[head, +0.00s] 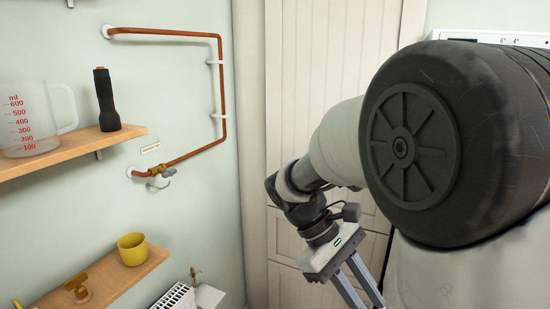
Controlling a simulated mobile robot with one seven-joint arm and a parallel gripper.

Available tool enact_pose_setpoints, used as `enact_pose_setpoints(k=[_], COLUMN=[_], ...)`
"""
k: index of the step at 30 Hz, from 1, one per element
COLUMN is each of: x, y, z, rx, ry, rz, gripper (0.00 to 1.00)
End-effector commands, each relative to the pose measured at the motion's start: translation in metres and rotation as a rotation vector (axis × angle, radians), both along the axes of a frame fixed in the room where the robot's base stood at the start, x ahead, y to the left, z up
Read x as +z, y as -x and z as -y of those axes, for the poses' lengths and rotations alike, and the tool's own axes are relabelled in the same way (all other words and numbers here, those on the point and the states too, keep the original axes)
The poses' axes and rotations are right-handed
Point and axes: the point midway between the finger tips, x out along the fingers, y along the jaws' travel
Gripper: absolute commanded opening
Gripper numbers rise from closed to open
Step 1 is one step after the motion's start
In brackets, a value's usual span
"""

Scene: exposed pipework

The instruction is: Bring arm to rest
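My arm (420,140) fills the right side of the head view, with a large black joint close to the camera. It is bent, and the forearm reaches left and then down. My gripper (364,292) points down at the bottom edge, right of centre, in front of the white panelled door. Its two grey fingers show with a narrow gap between them near the base. The tips are at or past the frame edge, so I cannot tell whether they meet. No held object shows.
A copper pipe (222,95) with a valve (160,171) runs along the left wall. An upper shelf (75,150) bears a measuring jug (30,118) and a black torch (106,100). A lower shelf (105,280) bears a yellow mug (132,249).

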Motion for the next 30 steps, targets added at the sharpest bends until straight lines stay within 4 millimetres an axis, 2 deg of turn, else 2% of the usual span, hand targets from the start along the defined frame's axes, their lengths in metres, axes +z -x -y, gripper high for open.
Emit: enact_pose_setpoints(k=[1, 3, 9, 15, 21, 30], x=[0.021, 0.036, 0.08, 0.114, 0.13, 0.13], y=[0.011, 0.023, 0.052, 0.069, 0.075, 0.075], z=[0.002, 0.0, -0.01, -0.021, -0.026, -0.026], rx=[-0.049, -0.112, -0.303, -0.468, -0.548, -0.56], ry=[-0.063, -0.144, -0.36, -0.527, -0.609, -0.62], rz=[0.087, 0.2, 0.536, 0.833, 0.985, 1.006], gripper=[0.23, 0.23, 0.23, 0.23, 0.23, 0.23])
